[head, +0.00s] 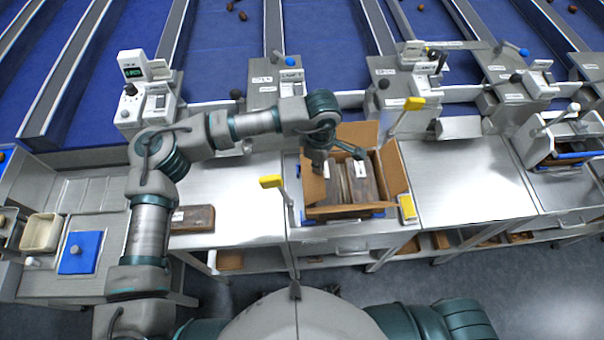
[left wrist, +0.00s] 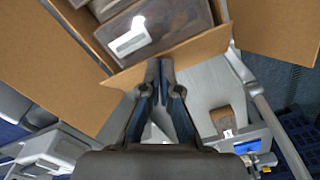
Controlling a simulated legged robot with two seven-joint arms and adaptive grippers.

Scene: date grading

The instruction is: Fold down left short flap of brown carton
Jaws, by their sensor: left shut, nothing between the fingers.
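The brown carton (head: 384,207) stands open on the middle bench, with dark packs (head: 361,180) bearing white labels inside. Its left short flap (head: 312,190) stands up at the left side. In the left wrist view this flap (left wrist: 190,50) is a narrow strip beside the packs (left wrist: 165,22). My left gripper (head: 319,163) is over the carton's left side. In the left wrist view its fingers (left wrist: 160,72) are together and empty, tips close to the flap's edge; I cannot tell whether they touch. The right short flap (head: 393,168) and back flap (head: 358,133) stand open. My right gripper is out of view.
Yellow-headed posts (head: 271,182) stand left and right of the carton. A yellow-faced item (head: 407,207) is at its right front corner. A dark pack (head: 192,218) lies on the left bench. The bench at right (head: 460,180) is clear. Scales and machines line the back.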

